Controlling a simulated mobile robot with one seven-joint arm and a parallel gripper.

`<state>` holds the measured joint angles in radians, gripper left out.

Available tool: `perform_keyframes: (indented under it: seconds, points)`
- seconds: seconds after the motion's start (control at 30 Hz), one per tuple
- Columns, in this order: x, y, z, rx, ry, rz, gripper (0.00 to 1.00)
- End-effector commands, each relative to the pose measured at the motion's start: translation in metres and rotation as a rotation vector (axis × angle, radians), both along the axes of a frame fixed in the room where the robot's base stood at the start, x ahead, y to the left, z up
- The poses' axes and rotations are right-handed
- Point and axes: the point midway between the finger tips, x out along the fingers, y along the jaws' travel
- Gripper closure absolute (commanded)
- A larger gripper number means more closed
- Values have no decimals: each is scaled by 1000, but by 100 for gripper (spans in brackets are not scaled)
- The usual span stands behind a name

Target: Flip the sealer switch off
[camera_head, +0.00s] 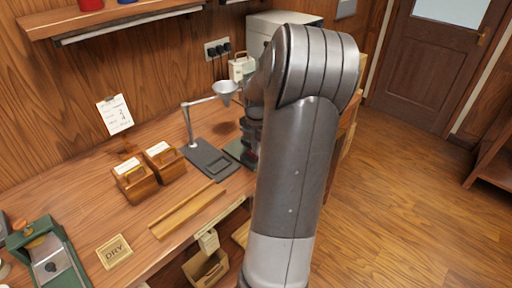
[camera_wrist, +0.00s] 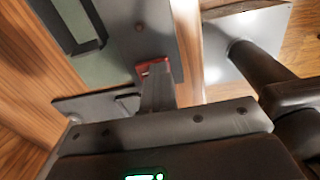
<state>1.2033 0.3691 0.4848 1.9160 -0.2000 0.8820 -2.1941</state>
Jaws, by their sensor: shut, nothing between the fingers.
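In the wrist view, a small red switch (camera_wrist: 149,68) sits on a grey metal panel (camera_wrist: 146,28) with a screw. My gripper (camera_wrist: 158,76) is shut and empty. Its fingertips overlap the lower part of the red switch in this view, so they are at or very close to it; I cannot tell contact. The fingers partly hide the switch, and its on or off position cannot be read. In the head view, my arm hides most of the machine with the green base (camera_head: 236,151), and the switch does not show.
A white box (camera_head: 285,20) stands behind. The floor at right is clear.

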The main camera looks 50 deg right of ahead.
Motion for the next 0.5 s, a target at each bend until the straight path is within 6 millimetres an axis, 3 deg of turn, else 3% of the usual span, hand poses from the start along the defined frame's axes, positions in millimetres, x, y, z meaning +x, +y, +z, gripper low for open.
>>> perform_keyframes:
  seconds: [0.03, 0.5]
  points:
    - [-3, 2, -10, 14, 11, -1, 100]
    - [16, 5, -7, 15, 5, 4, 100]
